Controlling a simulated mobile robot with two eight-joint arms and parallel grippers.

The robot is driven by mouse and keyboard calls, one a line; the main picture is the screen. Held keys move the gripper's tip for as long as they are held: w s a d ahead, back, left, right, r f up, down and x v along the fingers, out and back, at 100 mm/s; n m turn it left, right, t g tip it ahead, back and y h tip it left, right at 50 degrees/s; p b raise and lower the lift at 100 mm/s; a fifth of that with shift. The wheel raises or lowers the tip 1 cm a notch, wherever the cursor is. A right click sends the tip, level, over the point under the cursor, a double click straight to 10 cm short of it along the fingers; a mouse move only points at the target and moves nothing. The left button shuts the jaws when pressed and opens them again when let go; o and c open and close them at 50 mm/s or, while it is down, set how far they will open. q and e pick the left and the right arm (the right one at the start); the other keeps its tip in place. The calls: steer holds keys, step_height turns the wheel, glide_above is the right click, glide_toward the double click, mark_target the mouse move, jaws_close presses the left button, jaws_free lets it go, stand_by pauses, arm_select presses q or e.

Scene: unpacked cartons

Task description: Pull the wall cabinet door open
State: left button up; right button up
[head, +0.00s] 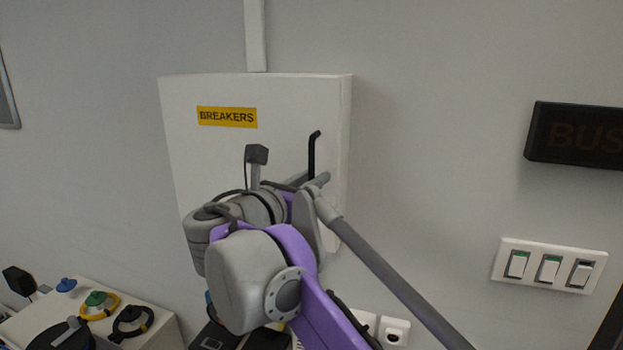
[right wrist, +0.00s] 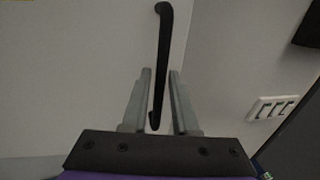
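The wall cabinet (head: 180,150) is a white box with a yellow "BREAKERS" label (head: 227,117). Its door looks shut. A black vertical bar handle (head: 312,150) is near the door's right edge; my right gripper hides its lower part in the head view. In the right wrist view the handle (right wrist: 161,50) runs upright, its lower end between the two grey fingers. My right gripper (right wrist: 160,73) is open, one finger on each side of the handle, with narrow gaps visible. It also shows at the handle in the head view (head: 316,181). My left gripper is not in view.
A switch panel (head: 548,265) and a dark sign (head: 577,135) are on the wall to the right. Sockets (head: 394,332) are below the cabinet. A white box with coloured knobs (head: 155,318) is at lower left. A conduit (head: 256,35) runs up from the cabinet.

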jaws_close()
stand_by(1.4)
